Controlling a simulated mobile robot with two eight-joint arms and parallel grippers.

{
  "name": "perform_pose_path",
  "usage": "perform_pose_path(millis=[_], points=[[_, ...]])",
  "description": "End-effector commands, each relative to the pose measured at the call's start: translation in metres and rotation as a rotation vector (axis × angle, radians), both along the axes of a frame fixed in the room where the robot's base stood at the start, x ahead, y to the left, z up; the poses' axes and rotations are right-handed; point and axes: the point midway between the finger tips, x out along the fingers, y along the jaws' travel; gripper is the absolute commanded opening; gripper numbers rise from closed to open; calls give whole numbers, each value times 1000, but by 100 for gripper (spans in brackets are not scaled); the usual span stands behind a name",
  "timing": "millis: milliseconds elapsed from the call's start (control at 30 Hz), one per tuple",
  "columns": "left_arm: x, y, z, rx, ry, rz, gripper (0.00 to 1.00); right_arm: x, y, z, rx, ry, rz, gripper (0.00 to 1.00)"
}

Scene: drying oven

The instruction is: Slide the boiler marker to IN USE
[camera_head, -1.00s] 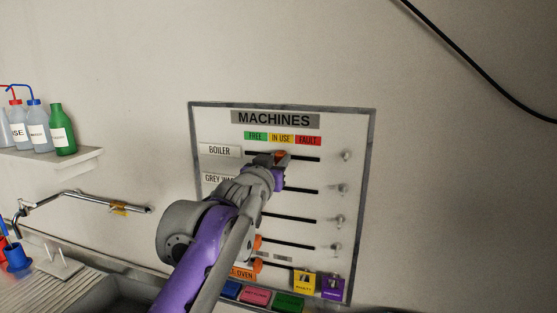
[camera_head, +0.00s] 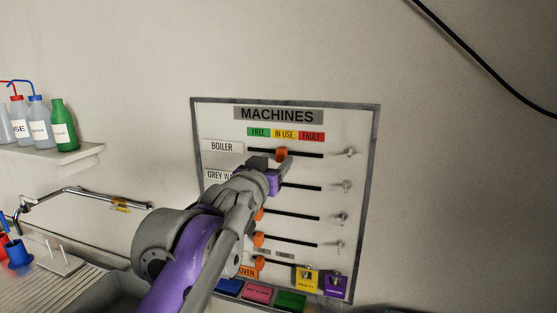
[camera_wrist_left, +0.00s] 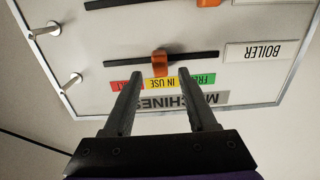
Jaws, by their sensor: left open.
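The machines board (camera_head: 345,130) hangs on the wall. The orange boiler marker (camera_head: 282,155) sits on the top black slot in the BOILER row, right under the yellow IN USE label (camera_head: 285,134). The wrist view shows the board upside down, with the marker (camera_wrist_left: 160,64) lined up with IN USE (camera_wrist_left: 160,84). My left gripper (camera_head: 271,162) is open just below and in front of the marker. My right gripper is not in view.
Orange markers of lower rows, such as one (camera_head: 259,214), sit at the left of their slots, partly hidden by my arm. Metal pegs (camera_head: 349,152) line the board's right side. A shelf (camera_head: 75,154) with bottles and a tap (camera_head: 100,195) are at left.

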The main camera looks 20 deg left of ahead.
Motion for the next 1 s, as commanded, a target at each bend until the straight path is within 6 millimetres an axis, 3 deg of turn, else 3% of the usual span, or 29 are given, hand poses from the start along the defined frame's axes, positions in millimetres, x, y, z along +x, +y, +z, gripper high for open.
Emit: perform_pose_path(millis=[200, 400, 900, 1000], points=[[-44, 2, -2, 1, 1, 0, 57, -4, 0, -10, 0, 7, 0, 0], [-66, 2, -1, 0, 1, 0, 57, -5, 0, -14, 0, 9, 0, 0], [-70, 3, -1, 1, 1, 1, 57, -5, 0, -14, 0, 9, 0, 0], [-71, 5, -12, 2, 25, 11, 57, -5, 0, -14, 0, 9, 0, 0]])
